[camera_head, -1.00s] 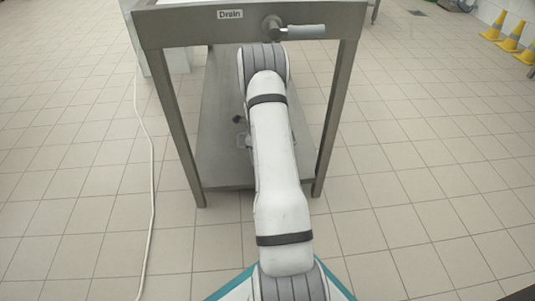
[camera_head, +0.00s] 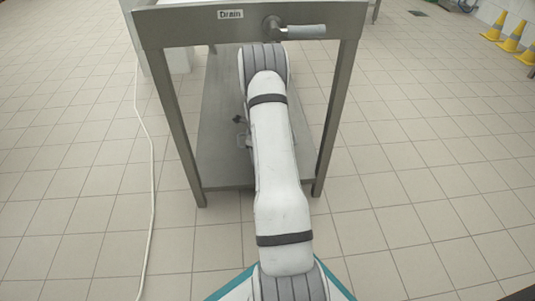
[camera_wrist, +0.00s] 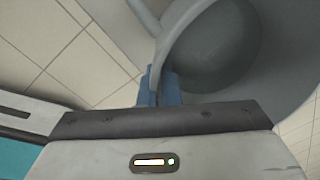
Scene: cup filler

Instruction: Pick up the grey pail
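The grey pail (camera_wrist: 188,32) fills the upper right of the wrist view, close to the camera, and I look into its round inside. Its curved rim runs down to my gripper (camera_wrist: 160,88). The two blue fingertips are close together, one on each side of the rim wall, so my gripper appears shut on the rim. The pail's outer side and base are mostly hidden. In the head view I cannot make out the pail or the fingertips; my arm reaches forward over the low shelf of a metal stand and covers much of it.
The metal stand (camera_head: 181,130) has legs on both sides of my arm, a "Drain" label and a valve lever (camera_head: 305,31) above. A white cable (camera_head: 152,180) lies on the floor at left. Yellow cones (camera_head: 511,38) stand far right. The tiled floor at right is clear.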

